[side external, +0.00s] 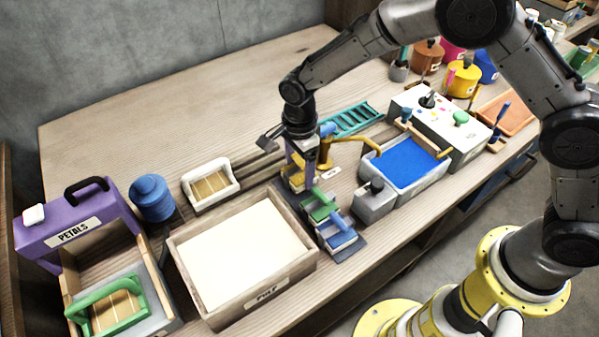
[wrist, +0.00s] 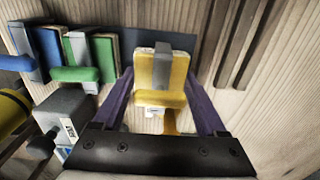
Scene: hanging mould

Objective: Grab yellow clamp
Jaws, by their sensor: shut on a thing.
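The yellow clamp (wrist: 162,70) sits between the purple fingers of my gripper (wrist: 160,84) in the wrist view, one finger on each side of it. My gripper is shut on it. In the side view my gripper (side external: 299,163) points down over the far end of a dark mat, and the yellow clamp (side external: 296,181) is partly hidden by the fingers. I cannot tell whether the clamp is lifted off the mat. A green clamp (side external: 321,206) and a blue clamp (side external: 339,236) lie in a row beside it.
A yellow tap-like arm (side external: 355,140) and a grey box (side external: 376,202) stand close on the right. A blue-filled tray (side external: 408,162) is beyond. The pulp tray (side external: 290,272) and a small white frame (side external: 211,183) are on the left. The back left of the table is clear.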

